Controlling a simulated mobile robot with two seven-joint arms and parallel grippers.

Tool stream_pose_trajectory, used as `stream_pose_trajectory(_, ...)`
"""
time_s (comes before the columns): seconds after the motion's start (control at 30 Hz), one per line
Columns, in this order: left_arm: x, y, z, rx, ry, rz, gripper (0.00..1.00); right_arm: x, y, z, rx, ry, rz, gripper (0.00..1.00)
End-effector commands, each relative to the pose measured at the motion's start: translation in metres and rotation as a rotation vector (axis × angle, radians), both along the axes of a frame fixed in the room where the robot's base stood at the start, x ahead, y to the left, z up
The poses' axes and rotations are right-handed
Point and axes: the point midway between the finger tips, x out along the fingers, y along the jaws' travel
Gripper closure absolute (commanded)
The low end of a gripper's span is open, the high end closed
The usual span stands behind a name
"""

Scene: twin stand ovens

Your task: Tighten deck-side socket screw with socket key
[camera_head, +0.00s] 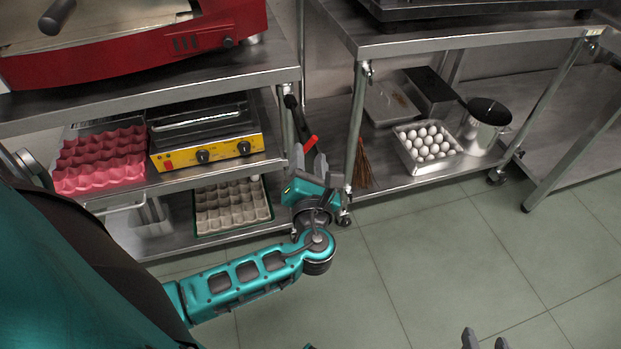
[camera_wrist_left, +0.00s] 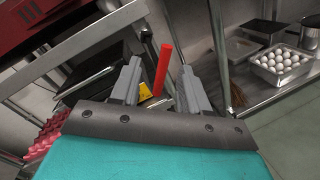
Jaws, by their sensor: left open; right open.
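A thin red bar (camera_head: 311,143), possibly the handle of the socket key, shows by the left stand's front right leg. It also shows upright in the left wrist view (camera_wrist_left: 162,68), between the fingers as seen, with a gap on both sides. I cannot tell its depth from the fingers. My left gripper (camera_head: 310,163) is open in front of that leg, and its fingers fill the middle of the left wrist view (camera_wrist_left: 160,80). My right gripper (camera_head: 485,341) is open and empty at the bottom edge, mostly out of frame. I cannot make out the socket screw.
A dark elongated object (camera_head: 297,120) is beside the leg. A red oven (camera_head: 180,40) tops the left stand. Its shelves hold a yellow cooker (camera_head: 207,154) and egg trays (camera_head: 232,207). The right stand holds an egg tray (camera_head: 428,146) and a pot (camera_head: 486,125). Floor is clear.

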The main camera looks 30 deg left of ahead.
Motion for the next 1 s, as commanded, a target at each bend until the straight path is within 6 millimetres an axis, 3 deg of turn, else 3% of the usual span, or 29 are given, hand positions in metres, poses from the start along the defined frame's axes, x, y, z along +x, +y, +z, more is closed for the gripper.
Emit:
stream_pose_trajectory(0.2, 0.034, 0.024, -0.001, 0.001, -0.002, 0.000, 0.55, 0.001, 0.002, -0.003, 0.005, 0.000, 0.002, 0.51)
stream_pose_trajectory(0.4, 0.052, 0.038, -0.001, 0.001, 0.000, -0.001, 0.55, 0.001, 0.003, -0.006, 0.006, 0.001, 0.004, 0.51)
stream_pose_trajectory(0.8, 0.057, 0.042, 0.000, -0.001, 0.002, -0.001, 0.55, 0.005, 0.003, -0.004, 0.006, -0.010, 0.004, 0.51)
stream_pose_trajectory(1.0, 0.057, 0.041, 0.000, -0.001, 0.002, -0.001, 0.73, 0.005, 0.003, -0.005, 0.005, -0.009, 0.004, 0.51)
